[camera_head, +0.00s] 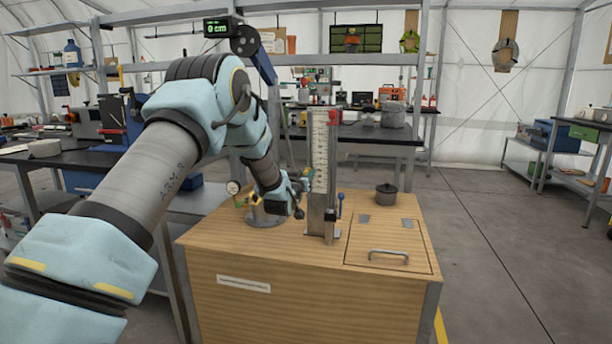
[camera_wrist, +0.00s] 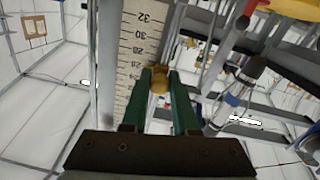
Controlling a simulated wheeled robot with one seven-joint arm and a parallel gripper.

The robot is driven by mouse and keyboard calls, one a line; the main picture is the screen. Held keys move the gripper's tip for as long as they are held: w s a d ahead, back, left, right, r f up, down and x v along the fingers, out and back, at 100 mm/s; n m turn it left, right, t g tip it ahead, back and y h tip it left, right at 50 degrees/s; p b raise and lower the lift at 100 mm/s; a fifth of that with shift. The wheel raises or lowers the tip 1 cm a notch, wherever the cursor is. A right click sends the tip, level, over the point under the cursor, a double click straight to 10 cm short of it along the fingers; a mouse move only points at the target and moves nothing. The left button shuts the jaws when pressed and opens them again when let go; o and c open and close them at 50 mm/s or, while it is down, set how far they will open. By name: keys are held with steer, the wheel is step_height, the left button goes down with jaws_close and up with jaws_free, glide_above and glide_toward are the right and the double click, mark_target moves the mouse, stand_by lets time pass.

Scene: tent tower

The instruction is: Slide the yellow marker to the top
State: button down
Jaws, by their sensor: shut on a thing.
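A tall upright gauge (camera_head: 320,150) with a white numbered scale stands on the wooden cabinet in the head view, a red piece (camera_head: 332,117) near its top. In the wrist view the scale (camera_wrist: 137,45) shows marks from the mid-20s up to 32. The yellow marker (camera_wrist: 160,79) is a small dull-yellow knob beside the scale, between the tips of my green fingers. My gripper (camera_wrist: 160,84) is shut on it. In the head view my gripper (camera_head: 306,180) is at the left side of the gauge, partway up; the marker is too small to make out there.
A small display (camera_head: 217,28) reads 0 cm.

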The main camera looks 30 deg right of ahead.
mark_target(310, 120)
steer(key=shift+s+r, duration=0.1)
stand_by(0.5)
step_height(310, 120, up, 17)
steer(key=shift+d+f+p, duration=0.1)
steer(key=shift+f+p, duration=0.05)
steer(key=shift+p, duration=0.7)
steer(key=c, duration=1)
jaws_free()
steer(key=o, duration=0.3)
steer(key=shift+f, duration=0.1)
